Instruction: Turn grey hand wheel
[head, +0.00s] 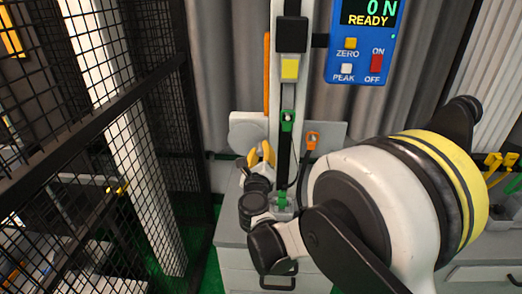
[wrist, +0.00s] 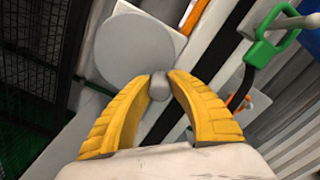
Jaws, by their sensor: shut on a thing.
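The grey hand wheel (wrist: 135,45) is a flat round disc, seen almost face on in the wrist view, with a small rounded grey knob (wrist: 159,87) at its lower edge. My gripper (wrist: 160,78) has its yellow fingers closed around that knob, one on each side. My arm hides part of the cabinet top below.
A blue meter (head: 359,42) shows "0 N" and "READY" at upper right. A green clip (head: 287,121) and an orange clip (head: 313,140) hang by the column (head: 285,90). A black mesh fence (head: 90,110) stands close on the left. Grey drawers (head: 240,272) stand below.

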